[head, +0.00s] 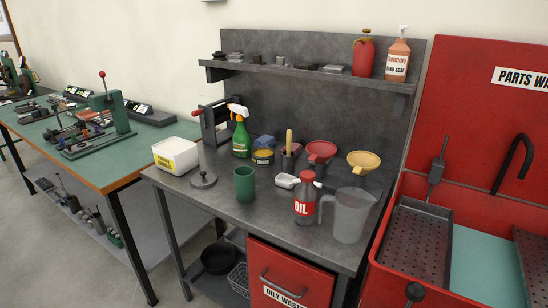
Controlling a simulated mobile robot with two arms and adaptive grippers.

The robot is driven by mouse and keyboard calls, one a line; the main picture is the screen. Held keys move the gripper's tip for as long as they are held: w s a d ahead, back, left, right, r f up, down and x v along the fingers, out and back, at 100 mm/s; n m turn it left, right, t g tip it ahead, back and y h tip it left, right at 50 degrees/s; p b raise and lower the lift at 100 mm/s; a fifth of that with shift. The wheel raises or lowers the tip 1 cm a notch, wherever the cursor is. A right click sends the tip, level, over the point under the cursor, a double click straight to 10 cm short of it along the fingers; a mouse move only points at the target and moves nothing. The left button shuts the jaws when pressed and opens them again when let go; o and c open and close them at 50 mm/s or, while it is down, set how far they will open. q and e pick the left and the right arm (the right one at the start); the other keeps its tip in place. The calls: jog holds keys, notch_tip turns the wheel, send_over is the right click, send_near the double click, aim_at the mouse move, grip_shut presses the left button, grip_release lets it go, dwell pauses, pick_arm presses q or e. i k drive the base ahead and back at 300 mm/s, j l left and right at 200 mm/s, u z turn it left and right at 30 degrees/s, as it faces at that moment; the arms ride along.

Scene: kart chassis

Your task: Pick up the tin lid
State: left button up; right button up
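I cannot pick out the tin lid for certain in the head view. A small tin with a yellow label (262,157) stands at the back of the grey bench, with something blue behind or on top of it. Neither of my grippers shows in this view.
The grey bench (262,208) also holds a green cup (244,184), red oil bottle (305,198), clear jug (352,215), two funnels, a spray bottle (240,132) and a white tub (176,155). A red parts washer (395,292) stands right, a green-topped workbench (110,175) left.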

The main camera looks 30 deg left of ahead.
aim_at(204, 179)
jog(key=u, duration=1.5)
jog(key=k+j, duration=0.05)
